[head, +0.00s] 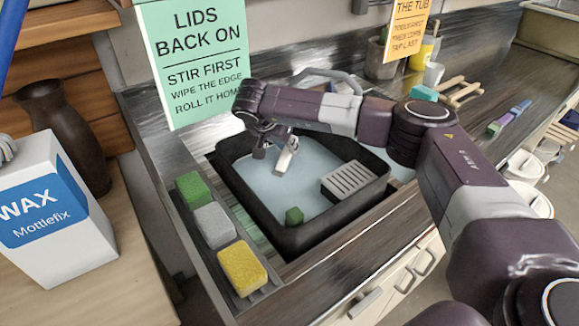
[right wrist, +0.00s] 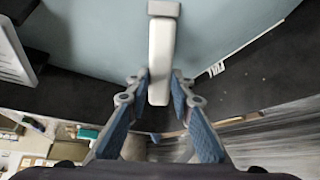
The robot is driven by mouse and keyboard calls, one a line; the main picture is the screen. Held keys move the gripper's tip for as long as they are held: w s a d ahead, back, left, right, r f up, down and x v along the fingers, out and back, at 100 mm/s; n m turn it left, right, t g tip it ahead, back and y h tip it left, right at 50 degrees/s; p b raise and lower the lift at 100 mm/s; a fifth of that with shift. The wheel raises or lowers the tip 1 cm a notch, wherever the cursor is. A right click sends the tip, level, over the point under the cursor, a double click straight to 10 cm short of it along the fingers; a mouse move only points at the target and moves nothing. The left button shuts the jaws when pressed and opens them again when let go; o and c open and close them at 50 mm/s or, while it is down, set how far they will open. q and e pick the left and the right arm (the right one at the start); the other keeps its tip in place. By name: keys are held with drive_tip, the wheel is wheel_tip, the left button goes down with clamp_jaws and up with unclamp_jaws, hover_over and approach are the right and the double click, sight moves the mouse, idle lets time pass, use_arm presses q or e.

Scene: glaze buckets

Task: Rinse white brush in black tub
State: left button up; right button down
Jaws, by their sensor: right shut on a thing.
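The black tub (head: 262,222) sits sunk in the metal counter and holds pale blue water (head: 310,175). My right gripper (head: 275,146) is over the tub's left back part, shut on the white brush (head: 287,157). The brush hangs tilted below the fingers; I cannot tell whether its lower end touches the water. In the right wrist view the brush (right wrist: 161,55) shows as a pale bar between the fingertips (right wrist: 160,88), with the water beyond it. My left gripper is not in view.
A grey slotted rack (head: 350,182) and a small green block (head: 294,216) are in the tub. Green (head: 191,189), grey (head: 213,224) and yellow (head: 242,268) sponges line a tray on its left. A wax container (head: 60,215) and dark vase (head: 65,130) stand far left.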

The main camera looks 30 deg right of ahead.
drive_tip(key=s+d+p, duration=0.1)
drive_tip(key=s+d, duration=0.2)
drive_tip(key=s, duration=0.2)
drive_tip(key=w+a, duration=0.1)
drive_tip(key=w+a+b, duration=0.1)
drive_tip(key=w, duration=0.1)
drive_tip(key=w+a, duration=0.1)
drive_tip(key=shift+w+f+b, duration=0.1)
drive_tip(key=shift+w+b, duration=0.2)
drive_tip(key=shift+w, duration=0.05)
drive_tip(key=shift+w+a, duration=0.4)
drive_tip(key=shift+w, duration=0.25)
drive_tip(key=s+d+p, duration=0.1)
drive_tip(key=s+d, duration=0.3)
drive_tip(key=s, duration=0.1)
drive_tip(key=shift+s+p, duration=0.3)
drive_tip(key=shift+s, duration=0.05)
drive_tip(key=shift+d, duration=0.1)
wheel_tip(320, 180, up, 11)
drive_tip(key=p, duration=0.6)
drive_tip(key=shift+p, duration=0.35)
